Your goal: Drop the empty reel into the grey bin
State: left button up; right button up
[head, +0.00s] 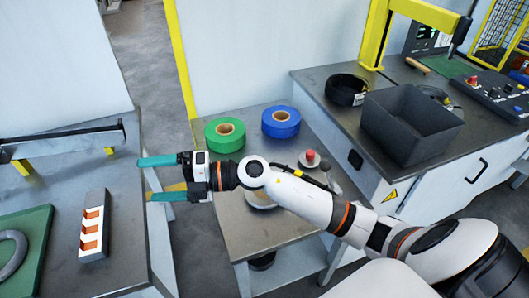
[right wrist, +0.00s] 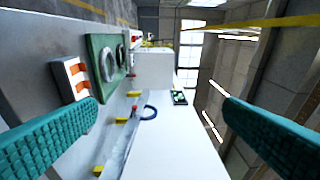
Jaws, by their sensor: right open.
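The grey bin (head: 408,138) is an open dark box on the right-hand bench in the head view; its visible inside looks empty. My right gripper (head: 145,179) is open and empty, with its teal fingers pointing left toward the left bench, far from the bin. It also shows open in the right wrist view (right wrist: 160,112). A pale round thing (head: 262,200) lies on the low middle table, partly hidden under my right arm; I cannot tell whether it is the empty reel. My left gripper is not in view.
A green roll (head: 225,145) and a blue roll (head: 281,132) stand on the low table. A black ring (head: 346,98) lies beside the bin. A control panel (head: 490,95) is at the right. The left bench holds a white and orange block (head: 94,230) and green mat (head: 35,225).

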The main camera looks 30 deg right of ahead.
jog(key=w+d+f+n+g+h, duration=0.2)
jog(key=d+f+n+g+h, duration=0.3)
jog(key=d+f+h, duration=0.5)
jog(key=d+m+g+h, duration=0.1)
jog(key=d+h, duration=0.1)
jog(key=d, duration=0.3)
jog(key=d+r+m+g+h, duration=0.1)
jog(key=d+h, duration=0.1)
jog(key=d, duration=0.4)
jog(key=d+g+h, duration=0.1)
jog(key=d+h, duration=0.1)
jog(key=d, duration=0.3)
jog(key=shift+s+d+r+m+h, duration=0.1)
jog(key=shift+d+r+m+h, duration=0.05)
jog(key=shift+d+m+h, duration=0.25)
jog(key=shift+d+f, duration=0.1)
jog(key=shift+f, duration=0.2)
notch_tip(320, 180, down, 11)
jog(key=shift+f+p, duration=0.1)
jog(key=shift+p, duration=0.4)
jog(key=shift+c, duration=0.2)
jog(key=c, duration=1.1)
jog(key=shift+r+p, duration=3.55)
jog(key=shift+r, duration=1.25)
